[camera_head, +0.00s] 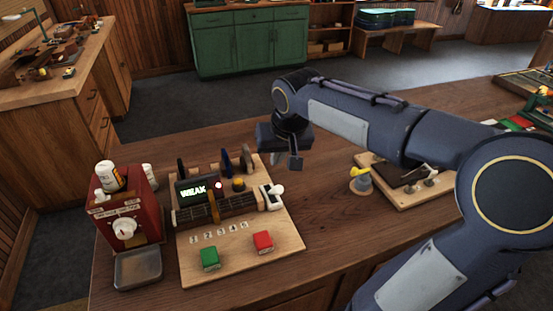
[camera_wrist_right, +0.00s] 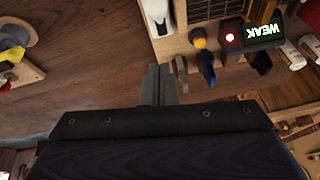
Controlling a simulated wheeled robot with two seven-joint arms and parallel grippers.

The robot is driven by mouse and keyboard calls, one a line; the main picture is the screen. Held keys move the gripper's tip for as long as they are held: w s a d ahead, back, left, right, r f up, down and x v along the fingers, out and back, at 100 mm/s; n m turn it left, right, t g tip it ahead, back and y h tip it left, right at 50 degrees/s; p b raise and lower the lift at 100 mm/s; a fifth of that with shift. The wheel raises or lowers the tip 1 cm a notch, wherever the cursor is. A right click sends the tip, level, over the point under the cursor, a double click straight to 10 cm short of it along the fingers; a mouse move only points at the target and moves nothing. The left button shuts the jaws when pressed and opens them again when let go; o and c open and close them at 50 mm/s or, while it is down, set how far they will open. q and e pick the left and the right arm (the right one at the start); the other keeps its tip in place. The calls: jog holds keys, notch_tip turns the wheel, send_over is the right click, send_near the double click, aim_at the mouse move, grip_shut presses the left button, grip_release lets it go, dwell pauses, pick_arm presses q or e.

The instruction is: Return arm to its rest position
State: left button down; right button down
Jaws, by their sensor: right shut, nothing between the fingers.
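My right gripper (camera_head: 294,160) hangs from the right arm in the head view, above the wooden bench (camera_head: 332,227) and just right of a wooden test board. In the right wrist view the right gripper's fingers (camera_wrist_right: 160,84) are together with nothing between them. The test board (camera_head: 243,281) carries a lit display (camera_head: 194,190) reading WEAK, a green button (camera_head: 209,259) and a red button (camera_head: 263,242). The display also shows in the right wrist view (camera_wrist_right: 263,31). My left gripper is not in view.
A red box with a dial (camera_head: 127,212) and a metal tray (camera_head: 138,268) stand left of the board. A yellow-topped piece (camera_head: 361,181) and a small wooden board (camera_head: 405,199) lie to the right, partly behind my arm. Bare bench lies between.

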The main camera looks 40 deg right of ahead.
jog(key=s+v, duration=0.1)
jog(key=v, duration=0.8)
jog(key=shift+a, duration=0.15)
